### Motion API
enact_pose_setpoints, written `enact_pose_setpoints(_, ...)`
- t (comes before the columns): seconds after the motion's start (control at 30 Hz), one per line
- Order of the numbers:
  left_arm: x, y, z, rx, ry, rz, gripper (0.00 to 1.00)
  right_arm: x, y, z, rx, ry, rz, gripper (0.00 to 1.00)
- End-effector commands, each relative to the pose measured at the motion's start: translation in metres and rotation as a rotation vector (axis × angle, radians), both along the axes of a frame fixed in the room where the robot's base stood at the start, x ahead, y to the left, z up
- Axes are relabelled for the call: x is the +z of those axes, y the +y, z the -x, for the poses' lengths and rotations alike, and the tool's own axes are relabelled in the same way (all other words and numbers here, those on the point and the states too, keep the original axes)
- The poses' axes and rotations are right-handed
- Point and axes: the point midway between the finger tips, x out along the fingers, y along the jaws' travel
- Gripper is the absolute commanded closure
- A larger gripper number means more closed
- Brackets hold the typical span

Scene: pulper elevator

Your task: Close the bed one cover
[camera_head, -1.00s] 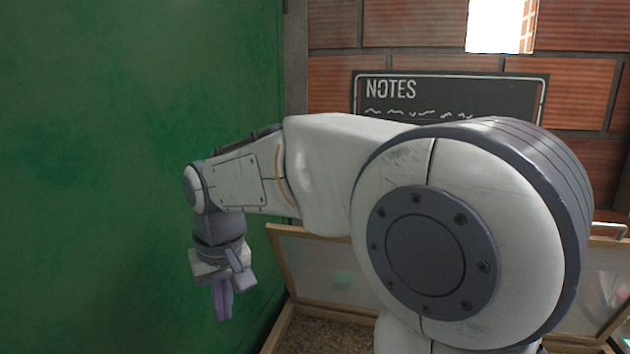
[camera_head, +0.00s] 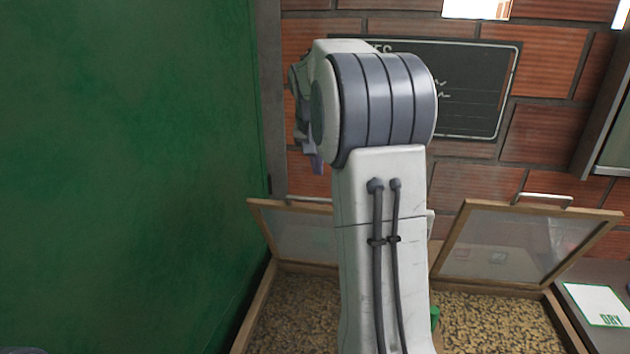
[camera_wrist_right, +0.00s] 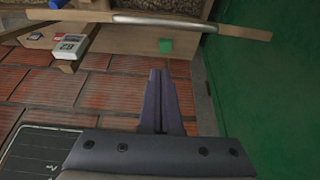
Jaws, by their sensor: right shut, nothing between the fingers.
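Two wood-framed covers with clear panels stand raised: a left one (camera_head: 294,205) and a right one (camera_head: 478,205), each with a metal handle on its top edge. I cannot tell which is bed one. My right arm crosses in front of the left cover and hides part of it. My right gripper (camera_head: 317,163) is mostly hidden behind the arm, above the left cover. In the right wrist view, its purple fingers (camera_wrist_right: 159,75) are shut and empty, apart from a metal handle (camera_wrist_right: 165,20) on a wooden edge. My left gripper is not in view.
Brown grains (camera_head: 490,318) fill the wooden beds. A green wall (camera_head: 120,170) stands close on the left, and a brick wall (camera_head: 545,110) with a chalkboard (camera_head: 470,90) is behind. The right wrist view shows a small green block (camera_wrist_right: 166,46) and a pale device (camera_wrist_right: 70,46).

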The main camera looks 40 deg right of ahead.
Motion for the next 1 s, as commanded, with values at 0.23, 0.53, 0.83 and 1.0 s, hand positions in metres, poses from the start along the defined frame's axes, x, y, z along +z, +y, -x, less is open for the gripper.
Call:
enact_pose_setpoints(0.23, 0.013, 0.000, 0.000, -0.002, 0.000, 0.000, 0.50, -0.026, 0.009, 0.008, 0.001, 0.001, -0.001, 1.00)
enact_pose_setpoints(0.53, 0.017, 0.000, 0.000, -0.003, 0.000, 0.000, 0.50, -0.038, 0.019, 0.017, 0.000, -0.001, 0.000, 1.00)
enact_pose_setpoints(0.83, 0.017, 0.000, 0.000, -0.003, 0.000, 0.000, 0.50, -0.039, 0.019, 0.017, 0.000, -0.001, 0.001, 1.00)
enact_pose_setpoints(1.0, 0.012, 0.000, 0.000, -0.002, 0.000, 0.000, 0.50, -0.041, 0.018, 0.019, -0.005, -0.004, 0.004, 1.00)
